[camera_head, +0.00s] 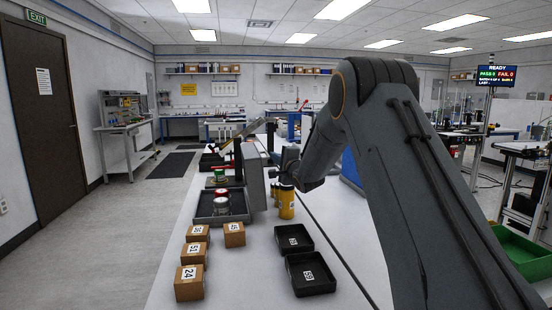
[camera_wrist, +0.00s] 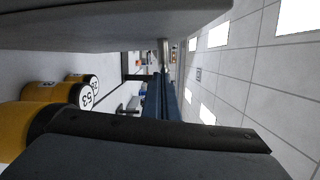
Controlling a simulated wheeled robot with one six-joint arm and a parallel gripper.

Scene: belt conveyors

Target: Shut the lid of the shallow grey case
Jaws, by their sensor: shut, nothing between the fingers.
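The shallow grey case (camera_head: 207,219) lies open on the white table in the head view, with a red-and-white can standing in it. Its grey lid (camera_head: 255,183) stands about upright along the case's right side. My gripper (camera_head: 279,172) is shut and empty just right of the lid, on its outer side; the arm partly hides it. In the wrist view a broad grey surface along the top, likely the lid (camera_wrist: 120,22), is close to the dark gripper part (camera_wrist: 160,136). I cannot tell whether they touch.
Yellow cylinders (camera_head: 286,206) stand right of the lid, below my gripper. Several cardboard boxes (camera_head: 190,283) sit in front of the case. Two black trays (camera_head: 311,274) lie at the front right. Behind the case are further open containers with a green-topped item (camera_head: 220,176).

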